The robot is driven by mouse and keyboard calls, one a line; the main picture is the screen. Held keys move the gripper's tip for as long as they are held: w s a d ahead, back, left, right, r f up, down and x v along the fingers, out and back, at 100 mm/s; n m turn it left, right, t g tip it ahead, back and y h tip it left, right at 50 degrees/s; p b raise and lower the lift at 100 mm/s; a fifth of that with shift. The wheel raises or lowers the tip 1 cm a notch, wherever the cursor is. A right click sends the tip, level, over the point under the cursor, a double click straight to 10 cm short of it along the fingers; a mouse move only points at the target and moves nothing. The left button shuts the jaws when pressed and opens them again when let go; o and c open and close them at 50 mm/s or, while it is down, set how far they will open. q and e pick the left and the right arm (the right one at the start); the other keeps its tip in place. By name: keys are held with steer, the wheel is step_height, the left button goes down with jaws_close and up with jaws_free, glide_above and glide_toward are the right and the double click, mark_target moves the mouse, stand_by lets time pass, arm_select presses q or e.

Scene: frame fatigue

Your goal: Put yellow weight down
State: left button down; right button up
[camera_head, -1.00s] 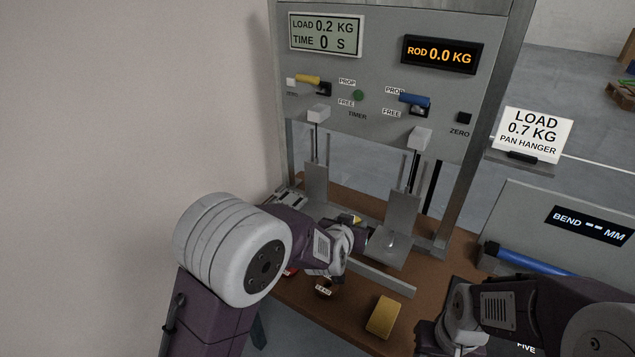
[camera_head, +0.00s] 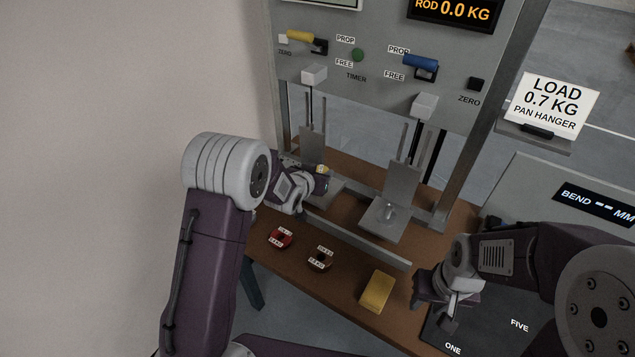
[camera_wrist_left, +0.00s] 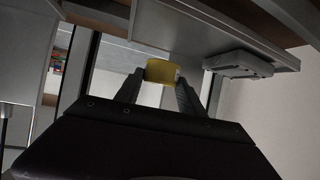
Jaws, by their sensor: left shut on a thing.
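The small yellow weight (camera_head: 322,168) is between the fingers of my left gripper (camera_head: 318,177), near the left hanger plate and its pan (camera_head: 327,190). In the left wrist view the yellow weight (camera_wrist_left: 160,71) sits between both fingertips, and the gripper (camera_wrist_left: 160,90) is shut on it. The head view does not show clearly whether the weight touches the pan. My right gripper (camera_head: 447,302) is low at the right, beside the table edge, and its finger gap cannot be made out.
A red weight (camera_head: 281,239), a dark brown weight (camera_head: 320,258) and a gold block (camera_head: 377,292) lie on the brown table front. A low metal rail (camera_head: 365,247) runs before the pans. The panel with levers (camera_head: 384,62) stands above.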

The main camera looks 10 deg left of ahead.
arm_select(q)
steer(key=shift+w+a+f, duration=0.1)
steer(key=shift+w+f, duration=0.05)
steer(key=shift+f, duration=1.95)
steer(key=shift+f+b, duration=0.1)
steer(key=shift+b, duration=0.3)
steer(key=c, duration=0.7)
jaws_free()
